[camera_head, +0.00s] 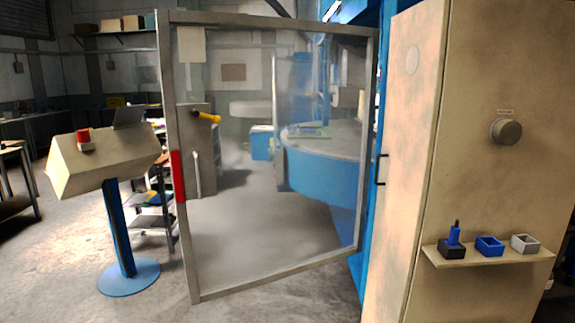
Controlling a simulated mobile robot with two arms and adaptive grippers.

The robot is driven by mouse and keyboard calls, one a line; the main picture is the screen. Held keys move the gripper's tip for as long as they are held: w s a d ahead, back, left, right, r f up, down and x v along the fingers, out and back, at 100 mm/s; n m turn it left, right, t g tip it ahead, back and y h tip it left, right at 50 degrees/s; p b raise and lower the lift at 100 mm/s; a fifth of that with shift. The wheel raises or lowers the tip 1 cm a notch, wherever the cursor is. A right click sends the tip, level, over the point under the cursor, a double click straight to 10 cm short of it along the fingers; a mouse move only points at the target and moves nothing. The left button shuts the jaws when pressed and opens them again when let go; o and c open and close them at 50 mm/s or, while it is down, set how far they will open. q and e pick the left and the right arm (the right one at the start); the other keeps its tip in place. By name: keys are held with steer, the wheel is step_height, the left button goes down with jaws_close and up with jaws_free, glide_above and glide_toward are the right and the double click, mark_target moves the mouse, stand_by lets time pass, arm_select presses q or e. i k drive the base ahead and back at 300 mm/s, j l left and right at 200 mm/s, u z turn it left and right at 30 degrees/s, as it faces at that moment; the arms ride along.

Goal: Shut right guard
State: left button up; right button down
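The guard (183,240) is a large clear panel in a grey metal frame. It stands swung open, its right side by the blue machine (325,181) and its free left edge out over the floor. A red strip (178,176) is on that left edge. A yellow and black handle-like part (207,117) shows near the upper left of the panel; I cannot tell whether it is on the guard or behind it. A black pull handle (383,170) is right of the guard frame. Neither of my grippers is in view.
A beige control console (103,164) on a blue post stands left of the guard. A tall beige cabinet (480,100) with a small shelf (487,257) of small boxes fills the right. Concrete floor (60,270) is clear at the lower left.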

mark_target(192, 150)
steer(key=i+u, duration=0.2)
steer(key=i, duration=0.25)
steer(key=i+l+u, duration=0.2)
steer(key=i, duration=0.3)
steer(key=i+u, duration=0.15)
steer(key=i, duration=0.3)
steer(key=i+l+u, duration=0.2)
steer(key=i, duration=0.25)
